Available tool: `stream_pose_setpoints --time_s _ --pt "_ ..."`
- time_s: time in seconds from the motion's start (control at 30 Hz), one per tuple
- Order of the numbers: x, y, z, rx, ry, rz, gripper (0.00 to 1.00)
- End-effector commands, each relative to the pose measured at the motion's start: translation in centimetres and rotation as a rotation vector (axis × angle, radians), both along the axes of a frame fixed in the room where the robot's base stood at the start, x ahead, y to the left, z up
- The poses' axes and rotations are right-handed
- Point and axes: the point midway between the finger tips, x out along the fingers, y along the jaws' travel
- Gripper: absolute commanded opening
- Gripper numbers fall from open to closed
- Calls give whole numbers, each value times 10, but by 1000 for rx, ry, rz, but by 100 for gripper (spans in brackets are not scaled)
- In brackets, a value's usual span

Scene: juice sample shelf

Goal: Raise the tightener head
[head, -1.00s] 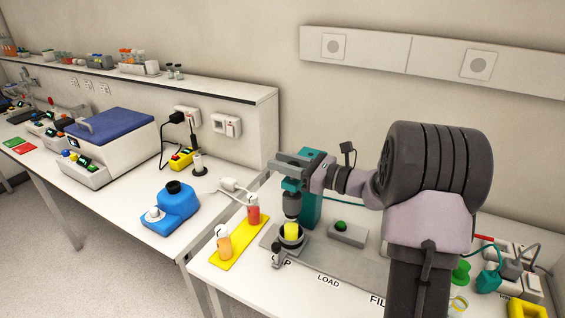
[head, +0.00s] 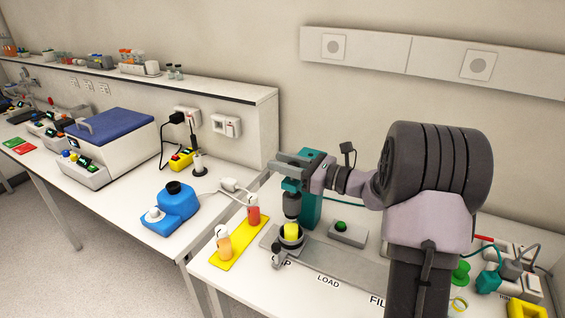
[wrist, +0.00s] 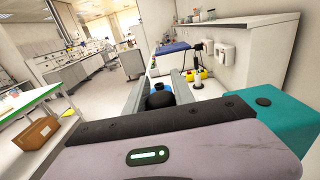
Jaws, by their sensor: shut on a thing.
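The tightener has a teal column (head: 312,208) and a dark grey head (head: 292,205) with a teal part above it. The head hangs upright over a dark round holder (head: 291,245) with a yellow cap (head: 291,231); I cannot tell whether head and cap touch. My gripper (head: 289,160) is at the top of the tightener, shut on the head's upper part. In the wrist view a dark round knob (wrist: 160,100) sits between the grey fingers. The grip itself is partly hidden.
A yellow tray (head: 225,263) with an orange bottle (head: 223,245) and a red bottle (head: 253,211) lies left of the tightener. A grey box with a green button (head: 341,225) is at its right. A blue device (head: 171,207) stands on the neighbouring bench; the wall is behind.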

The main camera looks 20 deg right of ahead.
Motion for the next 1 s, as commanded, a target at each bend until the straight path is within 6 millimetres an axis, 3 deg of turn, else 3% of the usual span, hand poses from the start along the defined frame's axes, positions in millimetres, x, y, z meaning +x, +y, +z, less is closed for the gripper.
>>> stream_pose_setpoints --time_s 0.2,0.47,0.5,0.57,0.87,1.0 --pt "0 0 35 1 -4 -1 0" --pt "1 -1 35 3 -8 -2 0" --pt "1 -1 35 3 -8 -2 38" --pt "1 -1 34 2 -7 -2 50" --pt "0 -1 32 2 -4 -1 52" --pt "-10 -10 33 2 -2 -3 52"
